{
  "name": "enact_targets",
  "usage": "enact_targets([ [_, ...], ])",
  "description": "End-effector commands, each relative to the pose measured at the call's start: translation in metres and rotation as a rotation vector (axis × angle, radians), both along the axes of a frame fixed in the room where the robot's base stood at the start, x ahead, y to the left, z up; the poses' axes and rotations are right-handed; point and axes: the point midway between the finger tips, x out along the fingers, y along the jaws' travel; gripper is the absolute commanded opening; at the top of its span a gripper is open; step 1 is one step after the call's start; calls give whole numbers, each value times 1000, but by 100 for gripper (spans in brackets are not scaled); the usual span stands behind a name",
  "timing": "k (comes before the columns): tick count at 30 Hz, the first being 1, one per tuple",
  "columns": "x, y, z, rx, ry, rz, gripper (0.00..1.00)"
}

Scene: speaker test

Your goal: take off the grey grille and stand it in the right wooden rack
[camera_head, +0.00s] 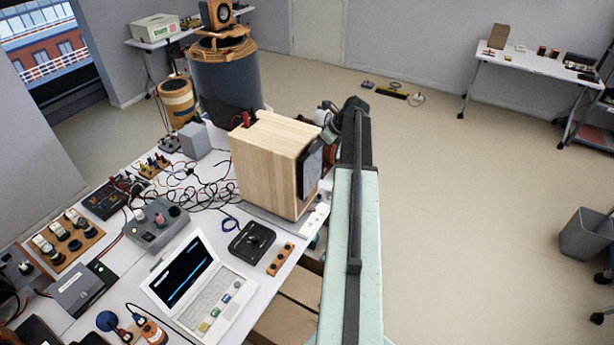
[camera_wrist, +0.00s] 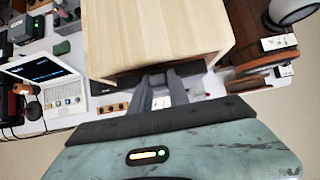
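The pale wooden speaker box (camera_head: 268,165) stands on the right edge of the bench. A dark grey panel, seemingly the grille (camera_head: 311,172), covers part of its right-hand face. In the wrist view the box's top (camera_wrist: 155,35) fills the upper middle, and the grille (camera_wrist: 125,82) shows only as a thin dark strip below its edge. My gripper (camera_wrist: 162,78) has its fingertips at that strip; contact and finger gap are unclear. Brown wooden pieces (camera_wrist: 255,66) with white cards lie right of the box; I cannot tell whether they are the right rack.
A laptop (camera_head: 195,285), a black device (camera_head: 251,242) and a small wooden strip with knobs (camera_head: 280,259) lie in front of the box. Loose cables (camera_head: 205,190) run left of it. The floor (camera_head: 460,220) right of my arm is clear.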

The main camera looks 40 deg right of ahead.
Motion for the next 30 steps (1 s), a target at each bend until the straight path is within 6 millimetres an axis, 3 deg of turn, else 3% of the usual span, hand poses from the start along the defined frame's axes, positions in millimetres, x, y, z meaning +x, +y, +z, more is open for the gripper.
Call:
enact_targets([
  [30,0,0,10,1,-3,0,0],
])
